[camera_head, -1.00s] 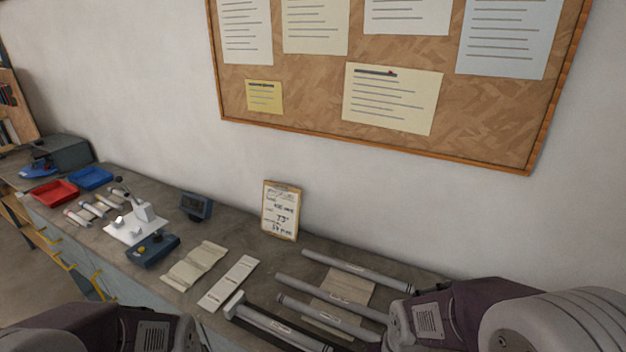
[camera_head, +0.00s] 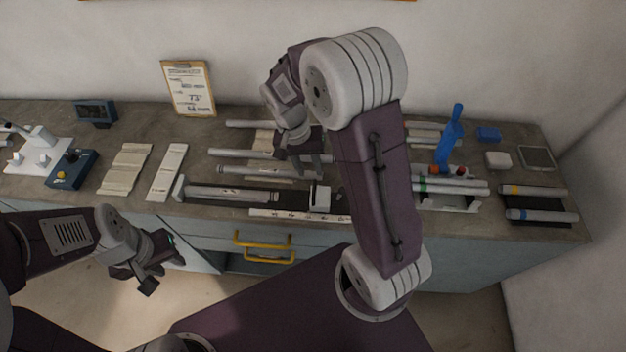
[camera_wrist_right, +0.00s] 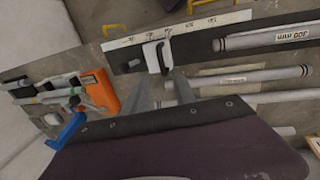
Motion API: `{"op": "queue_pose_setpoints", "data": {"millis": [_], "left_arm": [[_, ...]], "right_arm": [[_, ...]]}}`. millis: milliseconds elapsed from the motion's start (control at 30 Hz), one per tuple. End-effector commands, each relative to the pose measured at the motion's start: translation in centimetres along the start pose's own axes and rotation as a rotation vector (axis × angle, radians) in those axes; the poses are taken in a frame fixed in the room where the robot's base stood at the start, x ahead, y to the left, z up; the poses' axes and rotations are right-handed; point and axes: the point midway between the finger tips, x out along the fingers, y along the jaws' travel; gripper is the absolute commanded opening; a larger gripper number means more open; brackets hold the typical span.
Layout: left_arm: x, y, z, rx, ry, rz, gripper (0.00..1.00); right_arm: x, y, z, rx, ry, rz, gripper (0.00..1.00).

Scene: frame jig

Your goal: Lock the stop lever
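The jig (camera_head: 235,194) is a long dark rail along the bench's front edge with a white ruled scale (camera_head: 285,215) before it. I cannot tell the lever's position. My right gripper (camera_head: 308,168) hangs above the bench just behind the stop; in the wrist view its fingers (camera_wrist_right: 163,92) are apart, close to the stop, with nothing seen between them. My left gripper (camera_head: 163,274) is open and empty in front of the bench.
Several grey tubes (camera_head: 245,154) lie behind the jig. To the right stand a blue-handled tool (camera_head: 449,140) and more tubes (camera_head: 535,190). A clipboard (camera_head: 188,88) leans on the wall. Yellow drawer handles (camera_head: 263,239) stick out below the bench edge.

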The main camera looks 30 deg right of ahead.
Motion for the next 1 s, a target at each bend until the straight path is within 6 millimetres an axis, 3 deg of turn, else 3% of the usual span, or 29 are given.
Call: {"op": "queue_pose_setpoints", "data": {"millis": [300,433,667,800,1000], "left_arm": [[-0.9,0.0,-0.1,0.000,0.000,0.000,0.33],[-1.0,0.0,-0.1,0.000,0.000,0.000,0.33],[-1.0,0.0,-0.1,0.000,0.000,0.000,0.33],[-1.0,0.0,-0.1,0.000,0.000,0.000,0.33],[-1.0,0.0,-0.1,0.000,0.000,0.000,0.33]], "right_arm": [[6.1,0.1,0.1,-0.001,-0.004,0.002,0.33],[7.1,0.1,0.1,-0.001,-0.002,0.000,0.33],[7.3,0.0,0.1,0.000,0.000,-0.001,0.33],[7.3,0.0,0.1,-0.001,0.000,-0.001,0.00],[7.3,0.0,0.1,-0.001,0.000,-0.001,0.00]]}}
